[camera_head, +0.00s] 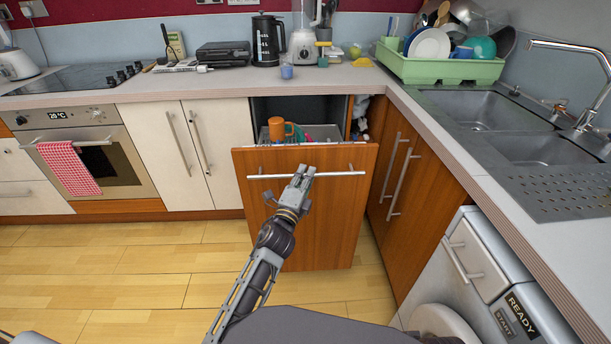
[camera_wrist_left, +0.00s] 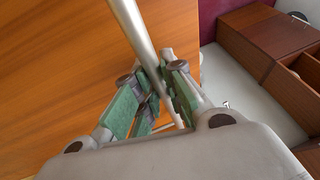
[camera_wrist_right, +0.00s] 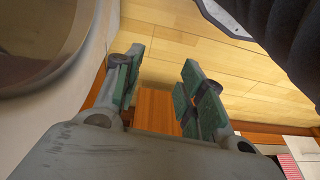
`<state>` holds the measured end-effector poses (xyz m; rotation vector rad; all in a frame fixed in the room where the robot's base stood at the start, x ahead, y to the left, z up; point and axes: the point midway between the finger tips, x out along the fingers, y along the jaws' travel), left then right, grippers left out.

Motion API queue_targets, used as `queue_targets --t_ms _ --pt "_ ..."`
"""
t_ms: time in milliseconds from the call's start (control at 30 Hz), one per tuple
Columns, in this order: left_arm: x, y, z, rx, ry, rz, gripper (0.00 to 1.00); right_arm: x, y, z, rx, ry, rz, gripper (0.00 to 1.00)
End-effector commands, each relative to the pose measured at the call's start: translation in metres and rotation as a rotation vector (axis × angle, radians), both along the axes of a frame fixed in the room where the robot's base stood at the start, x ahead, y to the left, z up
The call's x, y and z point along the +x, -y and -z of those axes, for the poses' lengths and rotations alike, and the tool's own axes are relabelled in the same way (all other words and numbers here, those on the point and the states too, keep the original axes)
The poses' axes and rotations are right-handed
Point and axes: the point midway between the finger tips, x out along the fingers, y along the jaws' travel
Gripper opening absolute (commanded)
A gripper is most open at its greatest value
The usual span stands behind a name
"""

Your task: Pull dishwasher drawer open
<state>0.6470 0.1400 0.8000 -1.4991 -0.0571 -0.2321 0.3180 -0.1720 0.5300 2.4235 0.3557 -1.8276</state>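The dishwasher drawer (camera_head: 315,225) has a brown wooden front and stands pulled partway out from under the counter. A metal bar handle (camera_head: 340,174) runs across its top. My left gripper (camera_head: 302,174) is at the middle of this handle. In the left wrist view, the handle (camera_wrist_left: 133,25) passes between the fingers of my left gripper (camera_wrist_left: 157,82), which are closed around it. My right gripper (camera_wrist_right: 157,82) shows only in the right wrist view, with its fingers apart and nothing between them. Part of the drawer's inside is hidden behind its front.
An orange cup (camera_head: 276,128) and other dishes sit inside the drawer. White cabinets (camera_head: 150,150) stand to the left, a brown cabinet (camera_head: 415,190) to the right. A washing machine (camera_head: 480,275) stands at the front right. The wooden floor (camera_head: 140,275) at the left is clear.

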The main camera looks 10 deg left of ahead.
Motion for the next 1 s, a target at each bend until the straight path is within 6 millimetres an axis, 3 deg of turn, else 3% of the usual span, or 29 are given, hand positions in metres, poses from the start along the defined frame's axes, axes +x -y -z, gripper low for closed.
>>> queue_targets --t_ms 33,167,667,1000 --pt "0.0 -0.001 0.001 0.0 -0.003 -0.001 0.18 0.0 0.0 0.0 0.0 0.0 0.0 0.4" --pt "0.0 0.0 0.001 0.0 -0.002 -0.001 0.34 0.0 0.0 0.0 -0.001 0.0 -0.001 0.4" --pt "0.0 0.0 -0.004 0.0 0.001 0.0 0.34 -0.004 0.0 0.002 -0.002 -0.009 -0.003 0.4" --pt "0.0 0.0 -0.028 0.002 0.003 0.001 0.34 -0.003 0.0 0.001 -0.001 -0.007 -0.002 0.4"
